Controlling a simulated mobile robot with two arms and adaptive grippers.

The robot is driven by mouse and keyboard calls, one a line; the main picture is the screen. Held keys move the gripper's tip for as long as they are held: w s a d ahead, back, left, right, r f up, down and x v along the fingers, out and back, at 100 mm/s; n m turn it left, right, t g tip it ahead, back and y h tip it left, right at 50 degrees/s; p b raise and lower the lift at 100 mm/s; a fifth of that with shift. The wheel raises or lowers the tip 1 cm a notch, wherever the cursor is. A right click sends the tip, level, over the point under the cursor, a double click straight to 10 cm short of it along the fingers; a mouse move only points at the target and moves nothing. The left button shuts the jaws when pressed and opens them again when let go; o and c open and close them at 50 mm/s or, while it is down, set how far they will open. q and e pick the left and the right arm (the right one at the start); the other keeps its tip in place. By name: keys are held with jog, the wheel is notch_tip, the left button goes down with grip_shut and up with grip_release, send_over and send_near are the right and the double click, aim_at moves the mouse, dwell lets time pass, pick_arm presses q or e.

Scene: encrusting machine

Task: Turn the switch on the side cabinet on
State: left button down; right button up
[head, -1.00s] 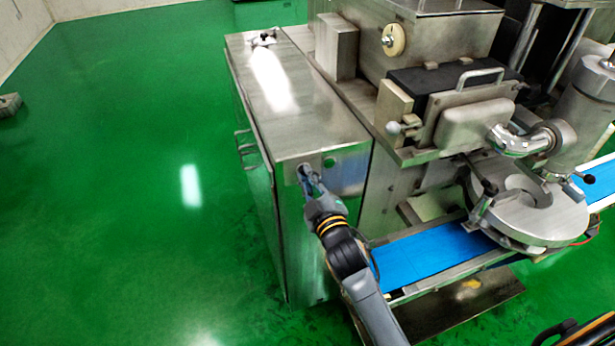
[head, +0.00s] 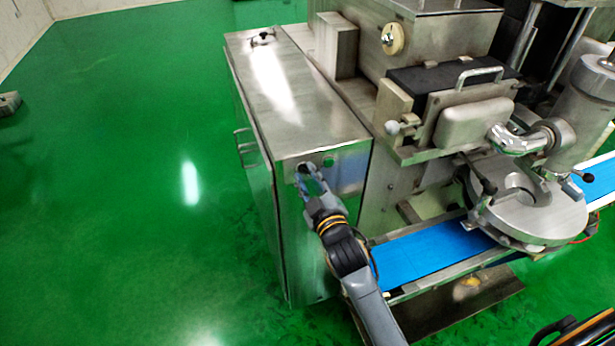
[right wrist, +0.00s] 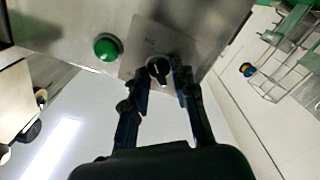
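The side cabinet (head: 300,120) is a steel box left of the machine. Its front panel carries a black rotary switch (right wrist: 158,70), seen in the right wrist view with its handle slanted. In the head view my right gripper mostly hides the switch. My right gripper (head: 311,180) is at the panel's upper left. In the right wrist view the gripper (right wrist: 164,78) has its two fingers apart, one on each side of the switch, with a visible gap; contact cannot be made out. My left gripper is not in view.
A green button (right wrist: 108,47) sits beside the switch on the same panel; it also shows in the head view (head: 328,162). A blue conveyor belt (head: 430,252) and the machine's round steel plate (head: 535,215) are to the right.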

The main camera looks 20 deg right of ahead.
jog(key=shift+s, duration=0.1)
jog(key=s, duration=1.1)
jog(key=shift+s+d, duration=0.2)
jog(key=shift+s, duration=0.2)
jog(key=shift+f, duration=0.1)
jog(key=s+a+f+m+g+b, duration=0.1)
jog(key=s+f+g, duration=0.2)
jog(key=f, duration=0.9)
jog(key=s+f+g+b, duration=0.1)
jog(key=s+f+g, duration=0.1)
jog(key=f, duration=0.9)
jog(key=s+a+f+m+g, duration=0.1)
jog(key=s+f+g, duration=0.2)
jog(key=f, duration=0.9)
jog(key=s+d+f+m+g+b, duration=0.15)
jog(key=s+f+g, duration=0.25)
jog(key=s+f, duration=0.95)
jog(key=s+d+f+m+g, duration=0.1)
jog(key=s+d+f+g, duration=0.1)
jog(key=s+f, duration=0.3)
jog(key=s+d+f+m+g+b, duration=0.1)
jog(key=s+d+f+g, duration=0.2)
jog(key=s, duration=0.9)
notch_tip(320, 180, down, 3)
jog(key=shift+d+f+h, duration=0.1)
jog(key=shift+d+h, duration=0.2)
jog(key=shift+d, duration=0.45)
